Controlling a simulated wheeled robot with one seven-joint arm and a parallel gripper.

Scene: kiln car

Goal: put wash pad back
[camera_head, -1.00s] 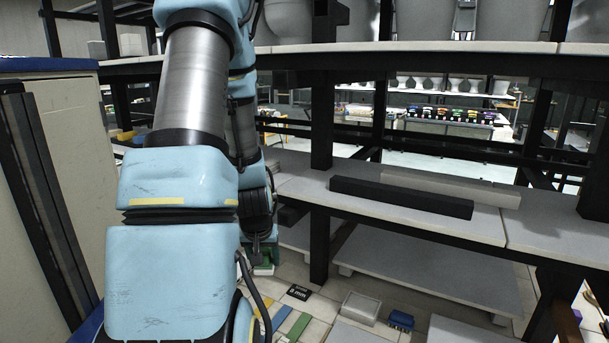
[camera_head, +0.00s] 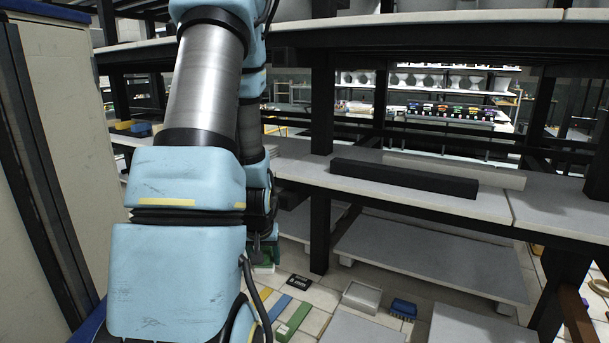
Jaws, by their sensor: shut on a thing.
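My gripper (camera_head: 257,243) is low behind my blue arm, only partly visible beside the shelf frame. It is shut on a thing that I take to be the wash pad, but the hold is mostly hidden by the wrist. Green and white patches (camera_head: 266,264) show just below and beside the jaws. I cannot tell whether they belong to the held pad or to something on the floor behind.
A rack with grey shelves (camera_head: 345,190) and dark posts fills the right; a black bar (camera_head: 403,180) lies on its middle shelf. Below are a white tray (camera_head: 362,297), a blue block (camera_head: 402,309), a green strip (camera_head: 293,321) and a dark card (camera_head: 298,282). A cabinet (camera_head: 65,130) stands left.

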